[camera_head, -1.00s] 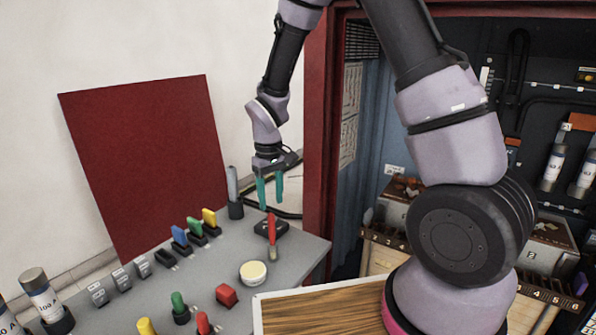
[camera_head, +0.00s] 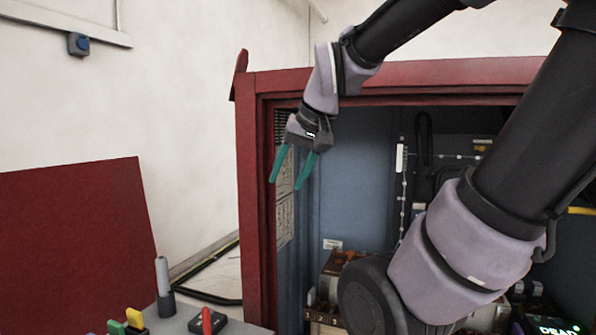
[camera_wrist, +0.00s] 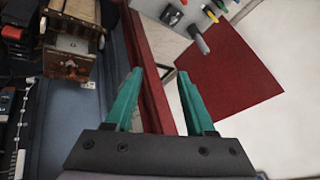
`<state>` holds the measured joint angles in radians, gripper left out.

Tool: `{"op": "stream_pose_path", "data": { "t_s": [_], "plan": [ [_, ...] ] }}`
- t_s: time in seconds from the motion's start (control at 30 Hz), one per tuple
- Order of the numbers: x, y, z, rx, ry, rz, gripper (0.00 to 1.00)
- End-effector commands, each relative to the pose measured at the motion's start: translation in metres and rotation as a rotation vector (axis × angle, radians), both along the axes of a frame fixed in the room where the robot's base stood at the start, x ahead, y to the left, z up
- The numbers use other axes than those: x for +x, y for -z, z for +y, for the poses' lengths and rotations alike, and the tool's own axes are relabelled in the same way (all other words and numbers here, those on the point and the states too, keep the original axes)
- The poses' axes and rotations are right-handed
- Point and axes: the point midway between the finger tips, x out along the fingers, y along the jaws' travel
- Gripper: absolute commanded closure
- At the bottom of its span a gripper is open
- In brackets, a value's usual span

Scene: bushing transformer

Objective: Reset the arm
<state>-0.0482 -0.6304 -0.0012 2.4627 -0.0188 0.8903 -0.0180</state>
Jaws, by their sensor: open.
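In the wrist view my gripper (camera_wrist: 158,88) is also open and empty, with the red post running behind the gap between the fingers. My arm arches across the upper right of the head view.
The grey workbench (camera_head: 180,322) with coloured-handled items stands low at the left, partly out of frame. A dark red panel (camera_head: 80,240) stands behind it. The cabinet interior (camera_head: 355,180) holds a transformer (camera_head: 335,290).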

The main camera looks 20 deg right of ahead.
Motion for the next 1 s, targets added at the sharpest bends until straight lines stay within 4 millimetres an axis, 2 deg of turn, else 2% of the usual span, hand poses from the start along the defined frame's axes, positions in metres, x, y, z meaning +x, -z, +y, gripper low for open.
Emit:
{"op": "stream_pose_path", "data": {
  "t_s": [0.1, 0.23, 1.0],
  "plan": [
    [-0.019, -0.009, -0.007, 0.027, 0.049, -0.042, 0.45],
    [-0.027, -0.012, -0.009, 0.039, 0.07, -0.055, 0.45],
    [-0.026, -0.012, -0.009, 0.04, 0.069, -0.055, 0.45]
  ]
}}
